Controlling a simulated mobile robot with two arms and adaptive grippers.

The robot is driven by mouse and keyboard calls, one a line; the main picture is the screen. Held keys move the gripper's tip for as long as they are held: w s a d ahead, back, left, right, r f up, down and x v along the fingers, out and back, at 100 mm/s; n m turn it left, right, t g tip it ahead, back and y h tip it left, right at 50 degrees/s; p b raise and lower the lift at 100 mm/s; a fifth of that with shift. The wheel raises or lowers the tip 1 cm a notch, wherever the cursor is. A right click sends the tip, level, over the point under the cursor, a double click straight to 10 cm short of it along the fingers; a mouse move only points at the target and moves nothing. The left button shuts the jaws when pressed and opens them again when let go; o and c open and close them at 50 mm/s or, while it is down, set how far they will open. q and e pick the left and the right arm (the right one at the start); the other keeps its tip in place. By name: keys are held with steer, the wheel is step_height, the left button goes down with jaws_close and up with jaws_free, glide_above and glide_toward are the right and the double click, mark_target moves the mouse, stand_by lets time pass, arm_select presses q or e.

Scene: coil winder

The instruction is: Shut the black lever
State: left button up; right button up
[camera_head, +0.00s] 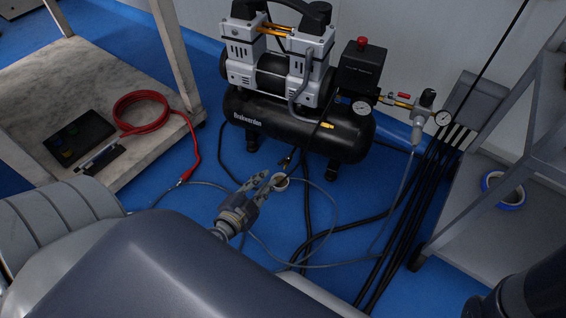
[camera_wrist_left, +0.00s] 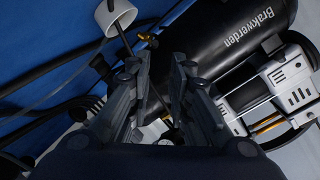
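I cannot clearly pick out the black lever. In the left wrist view the white end (camera_wrist_left: 115,13) is at the upper left, and the rod (camera_wrist_left: 128,45) runs down towards the gap between my fingers. My left gripper (camera_head: 262,178) is beside the white end. Its fingers (camera_wrist_left: 161,62) are apart, with no object clearly gripped. My right gripper is not in view.
A black compressor (camera_head: 300,130) stands behind my left gripper, with a red-handled valve (camera_head: 403,95) at its right. Black cables (camera_head: 400,230) run over the blue floor. A table (camera_head: 60,85) with a red hose (camera_head: 140,112) is at left. A grey shelf (camera_head: 470,215) is at right.

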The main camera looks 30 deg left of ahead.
mark_target(280, 164)
arm_select(q)
steer(key=shift+m, duration=0.3)
steer(key=x, duration=0.6)
steer(key=f+x, duration=0.1)
steer(key=x, duration=0.3)
steer(key=shift+d, duration=0.1)
steer(key=shift+s, duration=0.1)
jaws_close()
steer(key=shift+f, duration=0.1)
